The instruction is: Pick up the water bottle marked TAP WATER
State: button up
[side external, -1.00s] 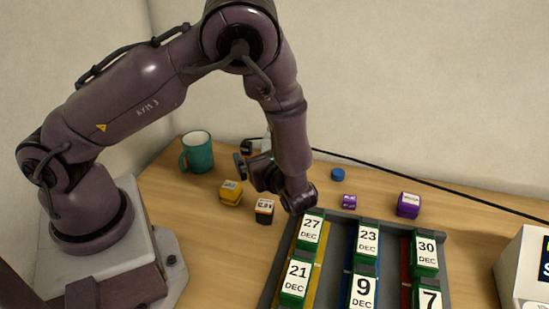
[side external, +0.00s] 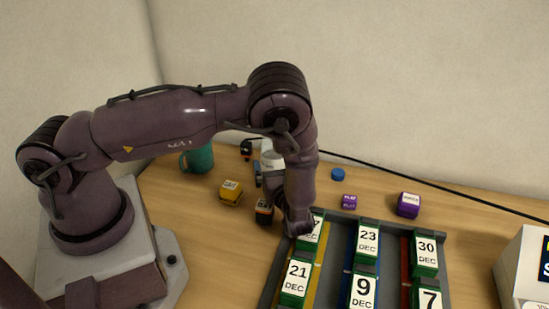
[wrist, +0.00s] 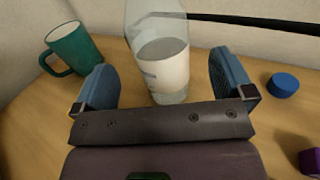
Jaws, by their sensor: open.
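A clear bottle with a white band (wrist: 165,65) stands upright in the wrist view, between and beyond the two blue fingers of my gripper (wrist: 162,78). My gripper is open, with one finger on each side of the bottle and a visible gap to each. Any writing on the band is too faint to read. In the side view the bottle (side external: 270,157) shows only partly, behind my wrist, which hides most of the gripper.
A teal mug (wrist: 72,48) stands left of the bottle, and a blue cap (wrist: 284,84) lies to its right. Yellow (side external: 230,192) and orange-black (side external: 264,211) blocks are near my wrist. A black cable (side external: 420,182) runs behind.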

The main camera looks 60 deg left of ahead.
aim_at(277, 159)
jog(key=x, duration=0.5)
jog(key=shift+w+a, duration=0.15)
jog(key=shift+a, duration=0.15)
jog(key=c, duration=1.2)
